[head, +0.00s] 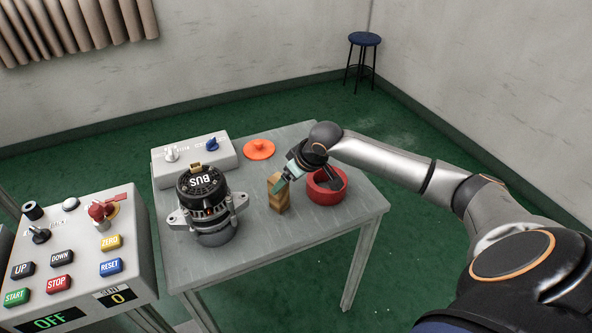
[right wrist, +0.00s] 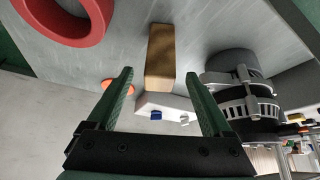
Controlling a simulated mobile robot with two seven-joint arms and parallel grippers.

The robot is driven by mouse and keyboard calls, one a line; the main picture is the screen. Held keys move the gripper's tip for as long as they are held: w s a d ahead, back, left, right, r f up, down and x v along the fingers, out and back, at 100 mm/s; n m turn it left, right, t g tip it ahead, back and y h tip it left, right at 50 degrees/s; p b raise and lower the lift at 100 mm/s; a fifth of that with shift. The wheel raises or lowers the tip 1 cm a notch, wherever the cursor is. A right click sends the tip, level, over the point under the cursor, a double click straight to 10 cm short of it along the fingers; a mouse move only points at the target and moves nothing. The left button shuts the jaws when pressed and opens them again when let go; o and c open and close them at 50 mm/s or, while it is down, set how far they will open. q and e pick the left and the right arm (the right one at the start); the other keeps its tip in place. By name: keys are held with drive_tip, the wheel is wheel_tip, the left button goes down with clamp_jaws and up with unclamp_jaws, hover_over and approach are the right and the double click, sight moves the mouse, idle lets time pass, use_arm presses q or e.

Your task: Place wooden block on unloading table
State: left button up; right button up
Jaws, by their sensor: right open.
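The wooden block (head: 279,196) stands upright on a grey metal table (head: 290,237), near its middle. The block also shows in the right wrist view (right wrist: 160,58), ahead of my fingertips and between their lines. My right gripper (head: 283,183) is open at the block's upper part, and its fingers hide a little of the block. In the right wrist view my right gripper (right wrist: 158,76) has its two green fingers apart with nothing held between them. No label shows whether this table is the unloading table. My left gripper is not in view.
A red ring (head: 325,188) lies just right of the block. An alternator marked BUS (head: 208,203) stands to the left. An orange disc (head: 259,149) and a grey switch box (head: 221,150) are at the back. A control panel (head: 78,255) is at lower left. The table's front right is clear.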

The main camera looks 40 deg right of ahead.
drive_tip(key=v, duration=0.6)
drive_tip(key=shift+r, duration=0.1)
